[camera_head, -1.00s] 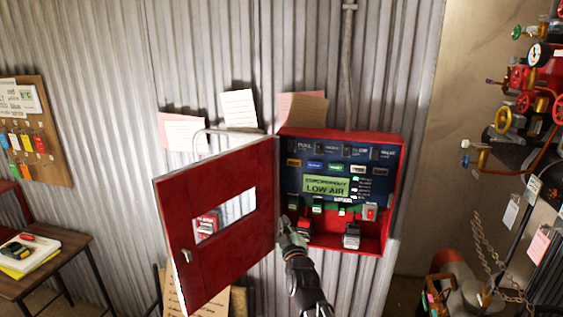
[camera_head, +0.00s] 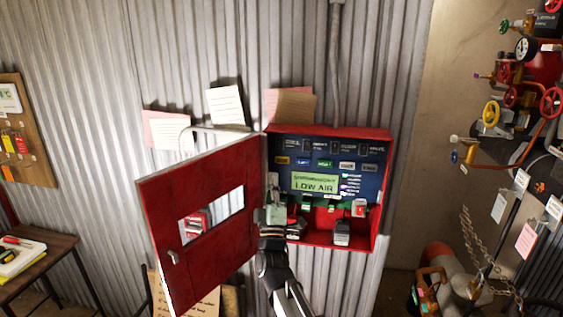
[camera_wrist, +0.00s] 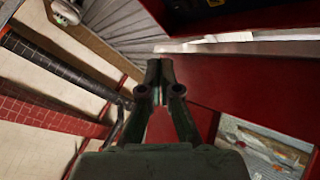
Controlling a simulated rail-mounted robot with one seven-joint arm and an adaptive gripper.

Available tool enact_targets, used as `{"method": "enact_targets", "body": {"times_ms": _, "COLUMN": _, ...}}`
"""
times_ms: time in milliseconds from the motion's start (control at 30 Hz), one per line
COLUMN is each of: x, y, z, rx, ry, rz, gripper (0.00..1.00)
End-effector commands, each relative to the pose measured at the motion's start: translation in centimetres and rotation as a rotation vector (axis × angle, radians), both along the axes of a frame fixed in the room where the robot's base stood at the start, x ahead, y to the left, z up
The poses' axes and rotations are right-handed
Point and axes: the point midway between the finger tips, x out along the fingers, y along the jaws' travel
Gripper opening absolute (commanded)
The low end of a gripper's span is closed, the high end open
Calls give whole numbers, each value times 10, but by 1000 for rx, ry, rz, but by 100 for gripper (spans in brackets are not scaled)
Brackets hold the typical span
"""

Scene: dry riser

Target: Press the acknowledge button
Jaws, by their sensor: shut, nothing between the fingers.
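The open red cabinet (camera_head: 382,197) on the corrugated wall holds a dark blue control panel (camera_head: 376,180). A green display (camera_head: 316,184) on it reads "LOW AIR". Above the display is a row of small coloured buttons (camera_head: 325,163); their labels are too small to read, so I cannot tell which is acknowledge. My gripper (camera_head: 273,196) is shut and empty, at the cabinet's left opening edge beside the door hinge, left of and slightly below the display. It hides the panel's lower left. In the wrist view its fingertips (camera_wrist: 160,66) meet, with red metal behind them.
The red door (camera_head: 213,252) with a window stands swung open to the left, close beside my gripper. Grey and red devices (camera_head: 342,233) sit at the cabinet bottom. Papers (camera_head: 225,106) hang above. Valves and pipes (camera_head: 505,110) are at right, a small table (camera_head: 45,262) at left.

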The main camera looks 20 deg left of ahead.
Motion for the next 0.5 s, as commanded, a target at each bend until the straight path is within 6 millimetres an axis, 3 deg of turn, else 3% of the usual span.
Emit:
{"method": "enact_targets", "body": {"times_ms": 267, "x": 6, "y": 1, "z": 0, "rx": 0, "ry": 1, "rz": 1, "gripper": 0}}
{"method": "enact_targets", "body": {"times_ms": 500, "x": 26, "y": 5, "z": 1, "rx": 1, "ry": 2, "rz": 0, "gripper": 0}}
